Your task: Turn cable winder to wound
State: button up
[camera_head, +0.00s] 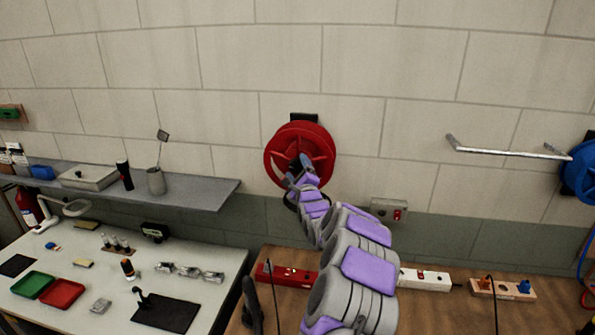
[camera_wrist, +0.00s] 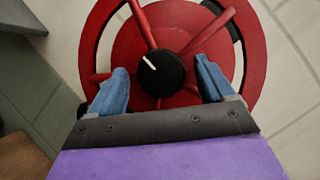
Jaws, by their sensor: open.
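The cable winder (camera_head: 317,139) is a red spoked wheel mounted on the wall, in the middle of the head view. It fills the upper part of the wrist view (camera_wrist: 185,25), with a black hub knob (camera_wrist: 161,73) that carries a white mark. My gripper (camera_head: 305,165) is in front of the lower middle of the wheel. In the wrist view my gripper (camera_wrist: 160,88) is open, its two blue fingers on either side of the knob and apart from it. I cannot tell whether the fingers touch the spokes. My arm hides the wheel's lower edge in the head view.
A grey shelf (camera_head: 205,192) and a white table (camera_head: 200,258) with trays and small items lie left. A wooden bench (camera_head: 440,310) with power strips (camera_head: 424,280) is below. A metal wall bar (camera_head: 500,153) and a blue reel (camera_head: 582,172) are right.

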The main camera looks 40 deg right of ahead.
jog(key=shift+c, duration=0.3)
jog(key=c, duration=1)
